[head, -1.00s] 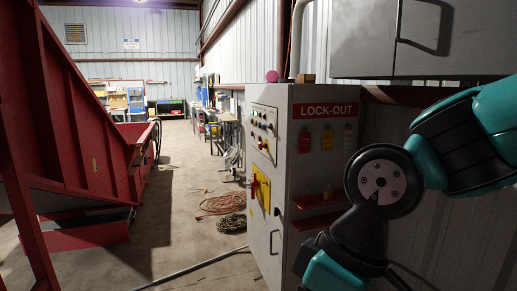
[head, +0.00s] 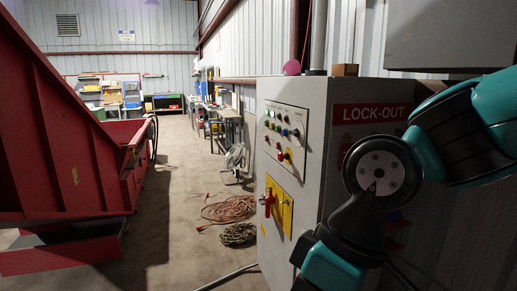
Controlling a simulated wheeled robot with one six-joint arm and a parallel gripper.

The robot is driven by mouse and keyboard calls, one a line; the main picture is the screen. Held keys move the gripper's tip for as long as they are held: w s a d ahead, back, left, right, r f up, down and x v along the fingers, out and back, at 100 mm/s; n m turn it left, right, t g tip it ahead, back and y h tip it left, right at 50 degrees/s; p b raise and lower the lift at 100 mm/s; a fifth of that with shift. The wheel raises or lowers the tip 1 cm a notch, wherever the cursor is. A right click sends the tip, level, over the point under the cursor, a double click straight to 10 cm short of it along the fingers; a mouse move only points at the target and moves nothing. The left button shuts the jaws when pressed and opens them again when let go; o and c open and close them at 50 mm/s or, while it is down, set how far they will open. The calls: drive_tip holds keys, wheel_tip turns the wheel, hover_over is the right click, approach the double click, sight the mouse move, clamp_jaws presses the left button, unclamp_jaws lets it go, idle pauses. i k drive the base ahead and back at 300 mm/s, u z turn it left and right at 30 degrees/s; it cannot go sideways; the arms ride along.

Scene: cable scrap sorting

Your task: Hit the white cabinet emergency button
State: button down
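The white cabinet (head: 345,105) stands right of centre with a red LOCK-OUT sign on its near side. Its left-facing front carries a panel of small buttons and lamps (head: 284,135) in several colours. A red button (head: 280,155) sits low on that panel, with a yellow spot beside it; I cannot tell for certain that it is the emergency button. Below, a yellow plate (head: 284,208) bears a red switch handle (head: 268,203). My teal and black arm hides part of the cabinet's near side. My gripper is out of view.
A large red machine (head: 70,150) fills the left. The concrete floor between it and the cabinet is open. Coiled orange cable (head: 230,208) and a dark coil (head: 238,234) lie on the floor beyond the cabinet. A grey wall box (head: 445,35) hangs at upper right.

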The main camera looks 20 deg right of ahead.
sight(281, 157)
drive_tip(key=u, duration=0.2)
drive_tip(key=i, duration=1.25)
drive_tip(key=u, duration=0.25)
